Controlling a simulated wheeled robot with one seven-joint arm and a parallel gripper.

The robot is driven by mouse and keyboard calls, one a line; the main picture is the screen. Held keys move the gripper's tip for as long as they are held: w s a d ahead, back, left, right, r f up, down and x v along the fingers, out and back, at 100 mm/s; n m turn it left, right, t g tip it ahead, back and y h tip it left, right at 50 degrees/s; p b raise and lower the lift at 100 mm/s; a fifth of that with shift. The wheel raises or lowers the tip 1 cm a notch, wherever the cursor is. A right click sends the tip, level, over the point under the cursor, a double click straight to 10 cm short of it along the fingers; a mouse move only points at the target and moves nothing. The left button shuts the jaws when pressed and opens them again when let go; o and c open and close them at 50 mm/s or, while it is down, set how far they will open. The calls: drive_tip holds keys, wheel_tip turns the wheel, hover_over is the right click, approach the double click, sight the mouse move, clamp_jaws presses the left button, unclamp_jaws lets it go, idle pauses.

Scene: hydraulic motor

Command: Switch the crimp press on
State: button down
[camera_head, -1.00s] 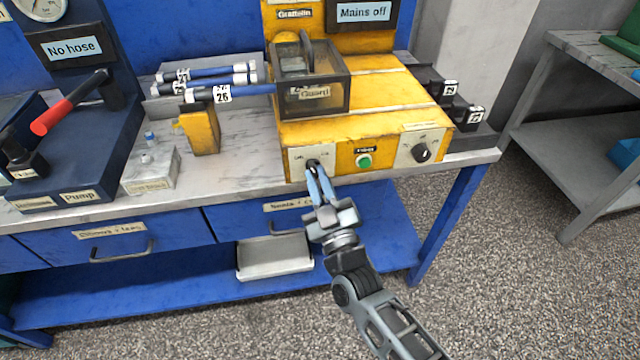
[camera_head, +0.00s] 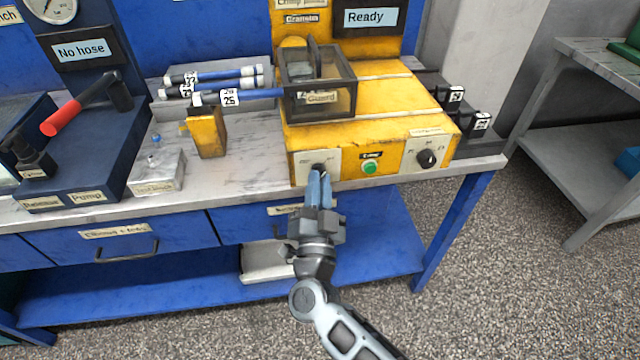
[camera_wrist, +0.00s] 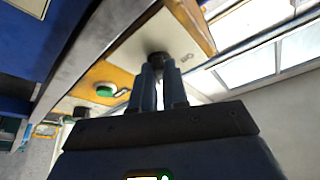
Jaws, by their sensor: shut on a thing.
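The yellow crimp press (camera_head: 380,95) stands on the bench with its display (camera_head: 369,18) reading "Ready". Its front face carries a light switch plate with a dark knob (camera_wrist: 158,60), a green button (camera_head: 370,168) and a black dial (camera_head: 426,158). My gripper (camera_head: 319,176) is at the switch plate, its blue-grey fingers shut on the knob. In the wrist view the fingertips (camera_wrist: 158,72) meet the knob, and the green button (camera_wrist: 106,91) lies to their left. The knob is mostly hidden by the fingers in the head view.
Drawers (camera_head: 120,240) line the bench front.

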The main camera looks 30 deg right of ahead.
drive_tip(key=shift+w+r+m+g+h, duration=0.1)
drive_tip(key=shift+r+m+g+h, duration=0.2)
drive_tip(key=shift+m, duration=0.55)
drive_tip(key=shift+w+r+m+g+h, duration=0.1)
drive_tip(key=shift+r+m+g+h, duration=0.15)
drive_tip(key=shift+m, duration=0.6)
drive_tip(key=shift+d+f+m, duration=0.1)
drive_tip(key=shift+m, duration=0.3)
drive_tip(key=c, duration=1.2)
unclamp_jaws()
drive_tip(key=shift+d, duration=0.1)
drive_tip(key=shift+o, duration=0.3)
drive_tip(key=shift+f, duration=0.2)
drive_tip(key=v, duration=0.8)
drive_tip(key=shift+w, duration=0.1)
